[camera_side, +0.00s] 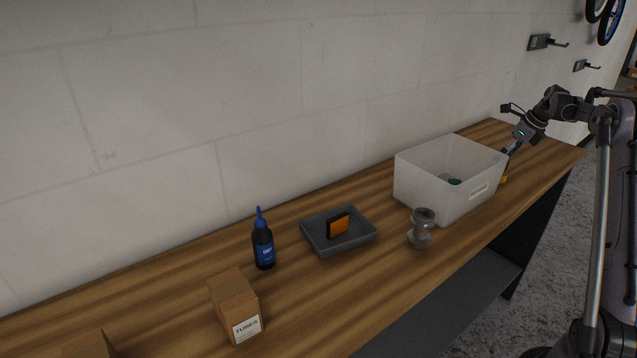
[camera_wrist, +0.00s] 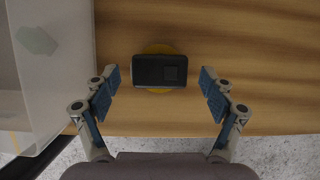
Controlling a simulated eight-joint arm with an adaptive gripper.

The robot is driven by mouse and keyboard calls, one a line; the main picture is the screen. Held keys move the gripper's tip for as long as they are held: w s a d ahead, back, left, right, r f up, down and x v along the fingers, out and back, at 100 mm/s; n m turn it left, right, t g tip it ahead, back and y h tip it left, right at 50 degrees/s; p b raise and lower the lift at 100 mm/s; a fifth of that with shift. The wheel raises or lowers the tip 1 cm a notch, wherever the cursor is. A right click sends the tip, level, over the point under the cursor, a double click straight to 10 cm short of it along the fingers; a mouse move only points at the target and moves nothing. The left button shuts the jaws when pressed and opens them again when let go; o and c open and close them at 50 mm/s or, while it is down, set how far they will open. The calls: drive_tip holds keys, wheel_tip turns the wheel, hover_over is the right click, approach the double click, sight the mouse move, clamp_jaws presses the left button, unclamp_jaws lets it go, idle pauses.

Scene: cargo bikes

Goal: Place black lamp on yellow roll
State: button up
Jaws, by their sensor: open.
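The black lamp (camera_wrist: 150,69), a dark rectangular block, lies over the yellow roll (camera_wrist: 160,48) in the wrist view. The roll's rim shows above and below it; whether the two touch is hard to tell from above. My gripper (camera_wrist: 160,92) is open, its blue-padded fingers apart to the left and right of the lamp with clear gaps. In the side view my gripper (camera_side: 512,148) is at the far right end of the bench, behind the white bin. A small yellow patch of the roll (camera_side: 503,180) shows there; the lamp is not clearly visible.
The white bin (camera_side: 428,189) with a green item inside stands close left of the roll, its wall also in the wrist view (camera_wrist: 75,50). A grey tray (camera_side: 318,246) with a black-orange item, a bottle (camera_side: 263,246), a carton (camera_side: 232,298) and a grey part (camera_side: 421,228) stand leftward.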

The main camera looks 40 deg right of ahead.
drive_tip(key=v, duration=0.9)
drive_tip(key=w+a+r+n, duration=0.2)
drive_tip(key=w+a+n, duration=0.15)
drive_tip(key=a, duration=0.35)
drive_tip(key=w+a+r+n, duration=0.2)
drive_tip(key=a+n, duration=0.2)
drive_tip(key=a, duration=0.2)
drive_tip(key=s+a+f+n, duration=0.1)
drive_tip(key=a+n, duration=0.5)
drive_tip(key=a, duration=0.4)
drive_tip(key=s+a+f+n+t, duration=0.1)
drive_tip(key=s+a+n, duration=0.1)
drive_tip(key=a+n, duration=0.5)
drive_tip(key=s+a+f+n, duration=0.1)
drive_tip(key=a+n, duration=0.5)
drive_tip(key=a, duration=0.8)
drive_tip(key=shift+s+n+h, duration=0.25)
drive_tip(key=shift+s+h, duration=0.05)
drive_tip(key=shift+s, duration=0.4)
drive_tip(key=s+a+f+n+t, duration=0.1)
drive_tip(key=s+a+f+n, duration=0.5)
drive_tip(key=a+n, duration=0.2)
drive_tip(key=shift+s+n+t, duration=0.3)
drive_tip(key=shift+s+n, duration=0.05)
drive_tip(key=shift+n, duration=0.15)
